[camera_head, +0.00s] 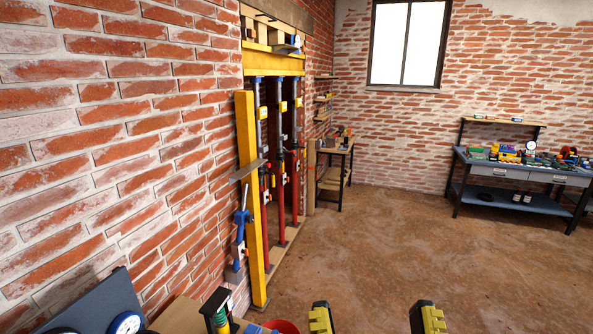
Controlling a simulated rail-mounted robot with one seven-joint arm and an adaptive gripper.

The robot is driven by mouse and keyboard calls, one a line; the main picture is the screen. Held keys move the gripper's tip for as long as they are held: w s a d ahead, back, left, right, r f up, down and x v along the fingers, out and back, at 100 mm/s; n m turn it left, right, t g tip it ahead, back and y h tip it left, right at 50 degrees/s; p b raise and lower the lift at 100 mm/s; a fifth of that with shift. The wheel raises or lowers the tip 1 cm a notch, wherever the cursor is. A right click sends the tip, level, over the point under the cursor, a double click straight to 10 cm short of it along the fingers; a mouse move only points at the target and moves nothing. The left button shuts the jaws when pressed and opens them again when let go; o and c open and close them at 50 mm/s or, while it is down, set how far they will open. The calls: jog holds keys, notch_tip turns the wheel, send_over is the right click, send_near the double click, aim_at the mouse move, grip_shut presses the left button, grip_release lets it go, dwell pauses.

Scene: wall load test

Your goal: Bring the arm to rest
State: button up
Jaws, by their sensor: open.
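My gripper (374,319) shows at the bottom edge of the head view, right of centre. Only the tips of its two yellow and black fingers are in view. They stand wide apart with nothing between them but the brown floor (430,240). The rest of my gripper and my arm are out of frame, so the arm's pose is hidden.
Red props (281,190) and a yellow post (251,200) stand in the opening in the left brick wall (110,130). A workbench (520,172) with tools is at the right, and a small table (337,150) is behind. The middle floor is clear.

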notch_tip(320, 180, up, 17)
jog(key=p, duration=1.4)
jog(key=shift+f, duration=0.1)
